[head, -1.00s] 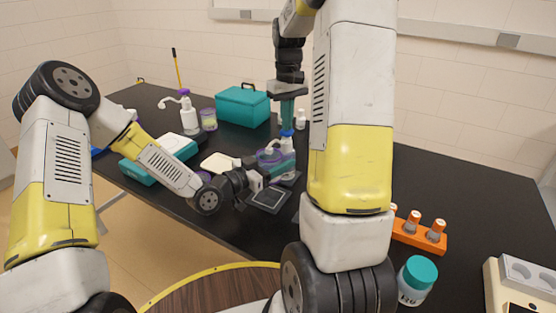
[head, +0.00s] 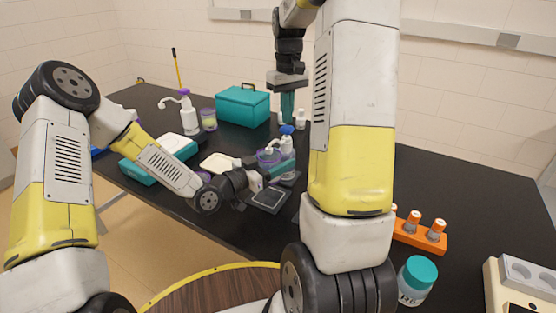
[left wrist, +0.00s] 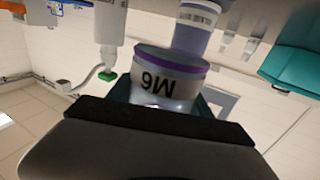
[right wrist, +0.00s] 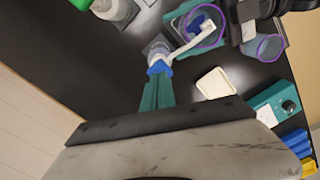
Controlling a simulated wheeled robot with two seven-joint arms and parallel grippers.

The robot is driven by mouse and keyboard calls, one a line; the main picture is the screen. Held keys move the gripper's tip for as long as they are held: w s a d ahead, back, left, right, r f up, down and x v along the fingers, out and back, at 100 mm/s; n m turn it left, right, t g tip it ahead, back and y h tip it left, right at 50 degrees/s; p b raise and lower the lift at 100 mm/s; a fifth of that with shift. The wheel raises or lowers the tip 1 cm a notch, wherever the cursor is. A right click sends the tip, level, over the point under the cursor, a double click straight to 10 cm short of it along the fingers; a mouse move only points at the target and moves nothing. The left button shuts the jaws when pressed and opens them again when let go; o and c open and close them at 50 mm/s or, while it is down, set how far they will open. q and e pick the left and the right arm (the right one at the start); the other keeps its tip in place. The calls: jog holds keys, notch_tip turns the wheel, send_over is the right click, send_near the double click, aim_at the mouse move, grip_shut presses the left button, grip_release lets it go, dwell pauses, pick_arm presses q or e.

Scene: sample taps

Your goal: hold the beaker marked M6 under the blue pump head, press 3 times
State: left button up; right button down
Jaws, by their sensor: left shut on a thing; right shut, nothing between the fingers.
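The beaker marked M6 (left wrist: 165,85) has a purple rim and shows upside down in the left wrist view. My left gripper (head: 273,168) is shut on it, and it also shows in the head view (head: 268,158). The blue pump head (head: 287,130) tops a clear bottle (head: 287,145) beside the beaker. In the right wrist view its white spout (right wrist: 190,46) reaches over the beaker's mouth (right wrist: 207,40); a blue patch shows inside. My right gripper (head: 287,108) is shut and empty, pointing down just above the pump head (right wrist: 158,68); any small gap is hard to tell.
A white pump bottle with a purple head (head: 189,117) and a purple-rimmed cup (head: 209,120) stand at the back left. A teal case (head: 243,106) is behind. An orange rack (head: 420,232) and a teal-lidded jar (head: 416,280) are at the right. A dark pad (head: 268,198) lies in front.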

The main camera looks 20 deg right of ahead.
jog(key=shift+f, duration=0.7)
jog(key=shift+f, duration=0.5)
dwell(0.4)
jog(key=shift+r, duration=1.2)
jog(key=shift+r, duration=2.5)
pick_arm(q)
jog(key=shift+a, duration=0.1)
jog(key=s+a, duration=0.7)
jog(key=a, duration=0.1)
jog(key=shift+s, duration=0.15)
